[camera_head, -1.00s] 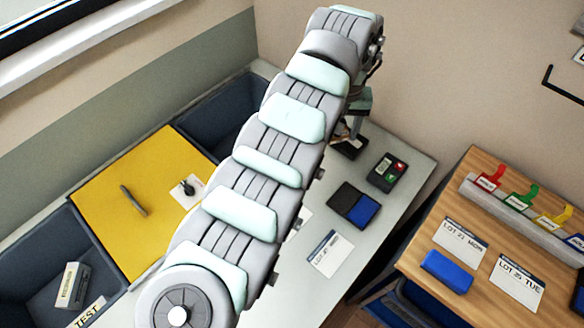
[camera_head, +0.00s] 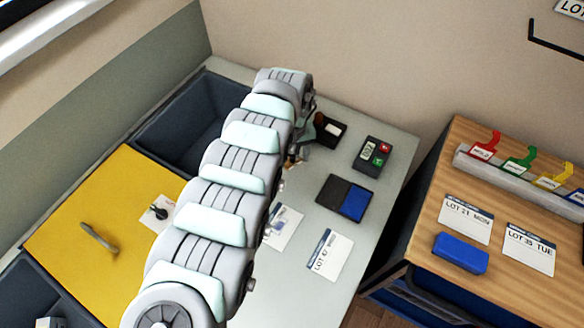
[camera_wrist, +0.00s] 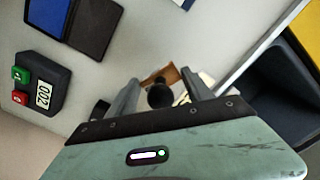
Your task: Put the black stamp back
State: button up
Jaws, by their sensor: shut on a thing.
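The black stamp (camera_wrist: 160,96) shows in the wrist view as a round black knob over a brown wooden block. My gripper (camera_wrist: 163,80) has a finger on either side of the knob and is shut on it. In the head view my gripper (camera_head: 297,157) is over the pale table, mostly hidden by my arm, and the stamp cannot be made out clearly there. A black square holder with a white centre (camera_head: 331,130) stands just behind and to the right of my gripper, with a small reddish-brown thing at its left edge.
The black-and-blue ink pad (camera_head: 346,198) and the counter with red and green buttons (camera_head: 373,153) lie to the right. A LOT 47 card (camera_head: 330,255) and a printed card (camera_head: 283,226) lie nearer. A dark bin (camera_head: 185,122) and a yellow panel (camera_head: 75,235) are left.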

aim_at(292, 173)
jog(key=shift+w+a+f, duration=0.1)
jog(key=shift+f, duration=0.55)
jog(key=shift+f+b, duration=0.55)
jog(key=shift+f, duration=1.45)
jog(key=shift+f, duration=0.1)
jog(key=o, duration=1)
jog(key=shift+o, duration=0.2)
notch_tip(292, 173, up, 11)
jog(key=p, duration=0.2)
jog(key=shift+w+p, duration=0.1)
jog(key=shift+p, duration=0.25)
jog(key=shift+r, duration=0.65)
jog(key=shift+r, duration=0.1)
